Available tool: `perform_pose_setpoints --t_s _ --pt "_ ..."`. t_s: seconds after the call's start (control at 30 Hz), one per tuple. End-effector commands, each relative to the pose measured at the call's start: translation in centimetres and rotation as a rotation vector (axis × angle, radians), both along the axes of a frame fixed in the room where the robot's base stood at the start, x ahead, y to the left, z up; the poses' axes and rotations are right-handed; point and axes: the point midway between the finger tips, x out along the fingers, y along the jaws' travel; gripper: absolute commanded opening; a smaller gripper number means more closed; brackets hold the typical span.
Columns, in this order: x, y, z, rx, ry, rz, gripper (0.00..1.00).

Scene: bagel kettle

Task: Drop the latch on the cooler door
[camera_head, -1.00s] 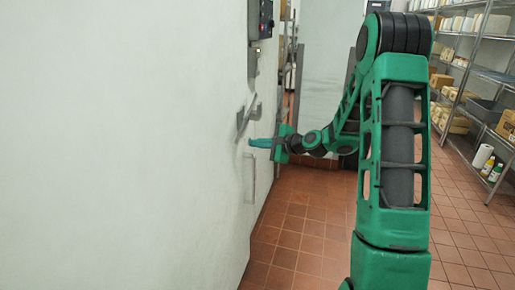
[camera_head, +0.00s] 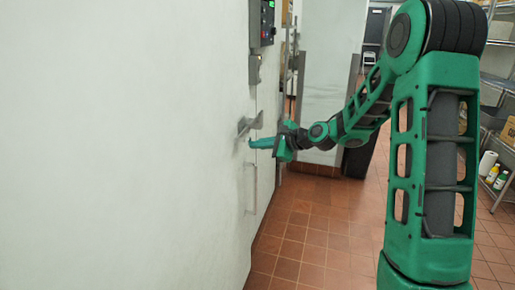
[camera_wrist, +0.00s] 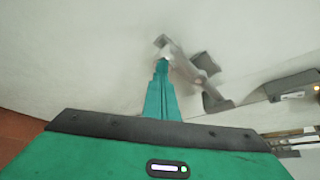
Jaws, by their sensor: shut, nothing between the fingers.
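The grey metal latch (camera_head: 249,124) is on the white cooler door (camera_head: 150,150), near the door's edge. Its bar slants up to the right at a shallow angle. My gripper (camera_head: 252,143) is shut and empty, its green fingers pointing at the door just below the latch. In the wrist view the fingertips (camera_wrist: 162,64) overlap the free end of the latch bar (camera_wrist: 180,58). I cannot tell whether they touch it. The bar runs from there to its dark bracket (camera_wrist: 213,98).
A vertical pull handle (camera_head: 251,188) is on the door below the latch. A dark control box (camera_head: 261,22) is on the wall above. The tiled floor (camera_head: 305,220) is open between door and arm. A metal shelf rack (camera_head: 497,130) stands at the right.

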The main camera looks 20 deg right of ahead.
Motion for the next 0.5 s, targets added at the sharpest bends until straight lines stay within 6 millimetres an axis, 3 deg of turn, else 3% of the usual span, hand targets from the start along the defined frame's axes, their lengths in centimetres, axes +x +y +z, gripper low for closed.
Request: perform_pose_setpoints --t_s 0.5 --pt "0.16 0.06 -0.41 0.002 -0.003 0.005 0.0"
